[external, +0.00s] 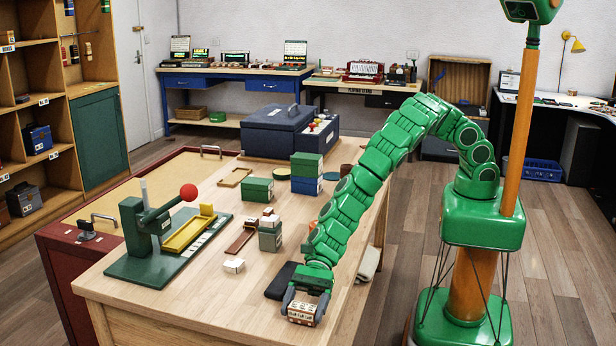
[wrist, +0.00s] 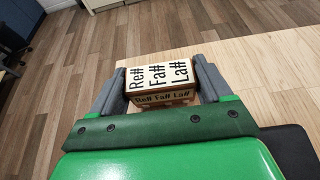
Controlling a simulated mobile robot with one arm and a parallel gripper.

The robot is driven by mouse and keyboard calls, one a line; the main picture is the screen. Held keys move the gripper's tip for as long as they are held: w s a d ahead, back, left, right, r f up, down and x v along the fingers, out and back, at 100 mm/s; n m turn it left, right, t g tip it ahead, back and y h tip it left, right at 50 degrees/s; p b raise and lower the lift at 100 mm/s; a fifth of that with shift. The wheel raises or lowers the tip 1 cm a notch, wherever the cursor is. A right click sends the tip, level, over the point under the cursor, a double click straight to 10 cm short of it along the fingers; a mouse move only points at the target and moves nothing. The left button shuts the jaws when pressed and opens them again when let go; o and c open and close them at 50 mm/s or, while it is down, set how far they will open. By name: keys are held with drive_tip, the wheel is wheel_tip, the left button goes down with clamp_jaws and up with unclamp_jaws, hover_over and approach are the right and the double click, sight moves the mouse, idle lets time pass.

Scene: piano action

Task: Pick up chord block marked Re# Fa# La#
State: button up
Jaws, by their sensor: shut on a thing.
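The chord block marked Re# Fa# La# (wrist: 160,76) is cream with a brown edge and black lettering on its top and near side. In the external view the block (external: 302,312) is at the table's front right corner. My gripper (wrist: 158,80) has its two grey fingers on either side of the block, shut on its ends. In the external view my gripper (external: 304,302) reaches down over the near right part of the table. I cannot tell whether the block touches the tabletop.
The wooden table (external: 190,296) also bears a dark pad (external: 285,281) beside my gripper, a small white block (external: 234,266), stacked grey-green blocks (external: 270,234) and a green lever press (external: 160,240) with a red knob. Open floor lies beyond the table edge.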

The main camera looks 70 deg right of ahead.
wheel_tip(320, 180, up, 3)
drive_tip(key=shift+d+f, duration=0.1)
drive_tip(key=s+d+r, duration=0.7)
drive_tip(key=d+r, duration=0.2)
drive_tip(key=d, duration=0.2)
drive_tip(key=shift+s+d+r, duration=0.2)
drive_tip(key=shift+d+r, duration=0.05)
drive_tip(key=shift+d, duration=0.1)
idle(0.5)
